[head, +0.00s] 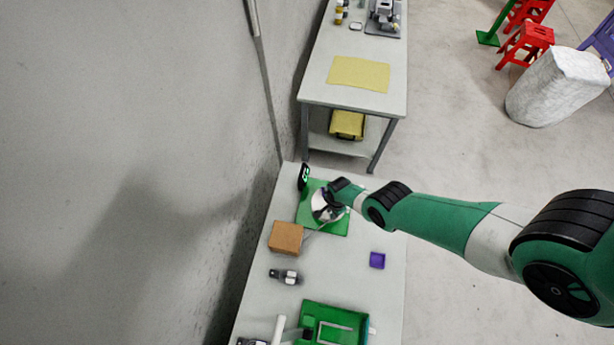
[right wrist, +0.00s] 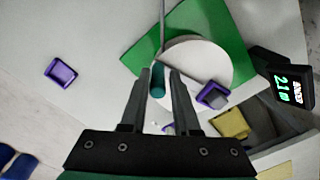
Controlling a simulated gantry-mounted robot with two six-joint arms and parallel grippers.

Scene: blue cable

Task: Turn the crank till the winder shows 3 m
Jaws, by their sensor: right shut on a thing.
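The winder has a pale round disc (head: 326,207) on a green base plate (head: 335,229); the right wrist view also shows the disc (right wrist: 205,60) and plate (right wrist: 135,58). My right gripper (head: 338,192) is over the disc. In the right wrist view its fingers (right wrist: 158,88) are shut on the teal crank handle (right wrist: 157,76), which stands between the tips. The black display (head: 304,177) stands at the plate's edge. In the right wrist view the display (right wrist: 285,88) shows green digits, apparently about 2.1, tilted and hard to read. My left gripper is out of view.
A second table with a yellow mat (head: 358,74) stands beyond. The wall borders the bench's left.

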